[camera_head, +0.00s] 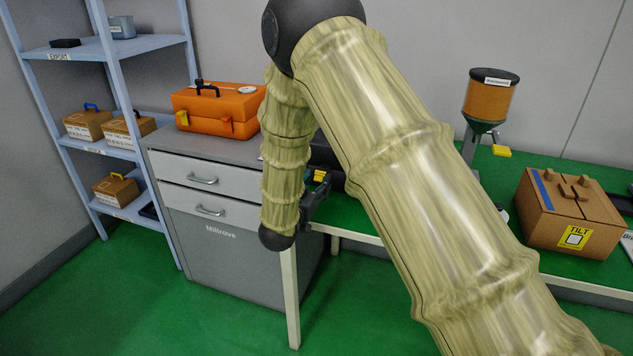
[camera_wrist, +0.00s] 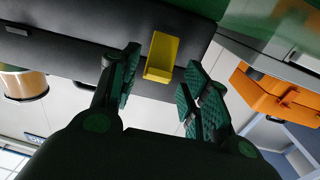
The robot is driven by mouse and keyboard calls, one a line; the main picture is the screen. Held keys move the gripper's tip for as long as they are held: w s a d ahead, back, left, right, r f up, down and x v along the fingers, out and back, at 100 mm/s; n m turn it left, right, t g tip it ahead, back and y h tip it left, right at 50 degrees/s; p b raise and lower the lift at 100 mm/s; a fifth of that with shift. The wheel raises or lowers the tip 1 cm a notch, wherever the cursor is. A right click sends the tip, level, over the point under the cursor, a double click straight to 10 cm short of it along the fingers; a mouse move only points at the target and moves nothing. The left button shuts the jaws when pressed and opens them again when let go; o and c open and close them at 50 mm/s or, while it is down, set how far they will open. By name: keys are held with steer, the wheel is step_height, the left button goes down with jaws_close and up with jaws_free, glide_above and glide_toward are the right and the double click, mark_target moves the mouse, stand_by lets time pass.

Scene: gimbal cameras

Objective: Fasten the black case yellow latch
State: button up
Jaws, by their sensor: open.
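The black case (camera_wrist: 85,35) fills the upper part of the wrist view. In the head view only small parts of the black case (camera_head: 326,156) show behind my arm. Its yellow latch (camera_wrist: 161,57) sticks out from the case edge and shows as a small yellow spot in the head view (camera_head: 320,176). My gripper (camera_wrist: 160,88) is open and empty, with a green-padded finger on each side of the latch in the picture. Whether the fingertips touch the latch cannot be told. In the head view my gripper (camera_head: 317,193) is small and partly hidden by my arm.
An orange case (camera_head: 215,108) sits on the grey drawer cabinet (camera_head: 240,255) to the left. A hopper (camera_head: 490,97) and a brown box (camera_head: 566,213) marked TILT stand on the green bench to the right. A shelf rack (camera_head: 75,50) stands at far left.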

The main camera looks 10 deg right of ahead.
steer(key=shift+w+d, duration=0.3)
steer(key=shift+w, duration=0.05)
steer(key=c, duration=0.9)
steer(key=r+g+p, duration=0.1)
steer(key=p, duration=0.1)
steer(key=shift+w+d+r+y+p, duration=0.1)
steer(key=shift+d+r+y+p, duration=0.05)
steer(key=shift+y+p, duration=0.2)
steer(key=p, duration=0.1)
steer(key=g+y+p, duration=0.1)
steer(key=p, duration=0.1)
steer(key=shift+w+d+r, duration=0.15)
steer(key=shift+w+r, duration=0.1)
steer(key=shift+r, duration=0.1)
steer(key=shift+w+d+g+y+p, duration=0.15)
steer(key=shift+g+y+p, duration=0.1)
steer(key=shift+g+p, duration=0.35)
steer(key=shift+f, duration=0.1)
